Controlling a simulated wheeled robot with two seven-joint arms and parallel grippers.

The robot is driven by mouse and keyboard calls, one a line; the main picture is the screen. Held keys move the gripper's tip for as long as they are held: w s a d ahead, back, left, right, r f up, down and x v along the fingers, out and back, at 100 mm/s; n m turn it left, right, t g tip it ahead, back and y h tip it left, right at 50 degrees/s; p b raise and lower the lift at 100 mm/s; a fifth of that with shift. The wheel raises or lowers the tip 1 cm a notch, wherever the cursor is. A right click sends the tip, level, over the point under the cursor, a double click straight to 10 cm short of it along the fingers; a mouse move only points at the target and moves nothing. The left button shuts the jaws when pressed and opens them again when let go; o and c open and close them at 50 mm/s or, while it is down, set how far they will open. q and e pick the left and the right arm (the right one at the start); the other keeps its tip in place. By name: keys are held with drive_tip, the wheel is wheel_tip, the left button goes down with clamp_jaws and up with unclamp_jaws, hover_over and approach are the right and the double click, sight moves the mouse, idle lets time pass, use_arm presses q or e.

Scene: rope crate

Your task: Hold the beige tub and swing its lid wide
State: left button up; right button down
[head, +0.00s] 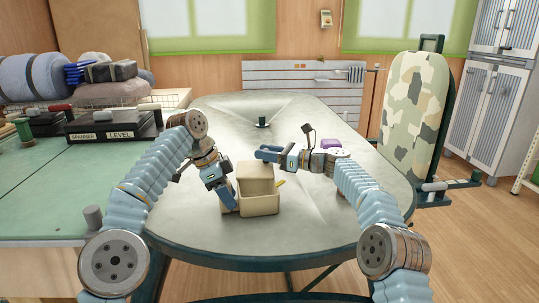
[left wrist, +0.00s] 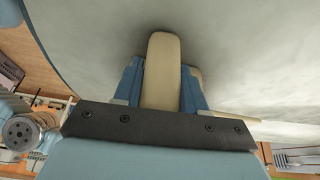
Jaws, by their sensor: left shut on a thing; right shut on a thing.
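The beige tub (head: 260,205) stands on the grey table, with its lid (head: 256,170) raised at the back. My left gripper (head: 231,204) is shut on the tub's left side. In the left wrist view, the blue fingers of the left gripper (left wrist: 160,90) sit on both sides of a beige part of the tub (left wrist: 163,60). My right gripper (head: 266,155) reaches in from the right and is shut at the top edge of the raised lid. Its exact contact with the lid is too small to make out.
A yellow item (head: 281,183) shows at the tub's right side. A purple object (head: 330,142) lies behind my right arm. A small dark object (head: 263,122) stands farther back. The table (head: 310,240) is clear in front of the tub. Labelled cases (head: 115,130) stand on the green bench at left.

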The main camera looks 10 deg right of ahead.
use_arm(q)
drive_tip(key=shift+s+d, duration=0.1)
drive_tip(key=shift+d, duration=0.1)
use_arm(e)
drive_tip(key=shift+a, duration=0.1)
drive_tip(key=c, duration=1)
unclamp_jaws()
use_arm(q)
drive_tip(key=shift+a, duration=0.1)
use_arm(e)
drive_tip(key=shift+o, duration=0.2)
use_arm(q)
drive_tip(key=shift+a, duration=0.1)
use_arm(e)
drive_tip(key=v, duration=1.2)
use_arm(q)
drive_tip(key=o, duration=1.2)
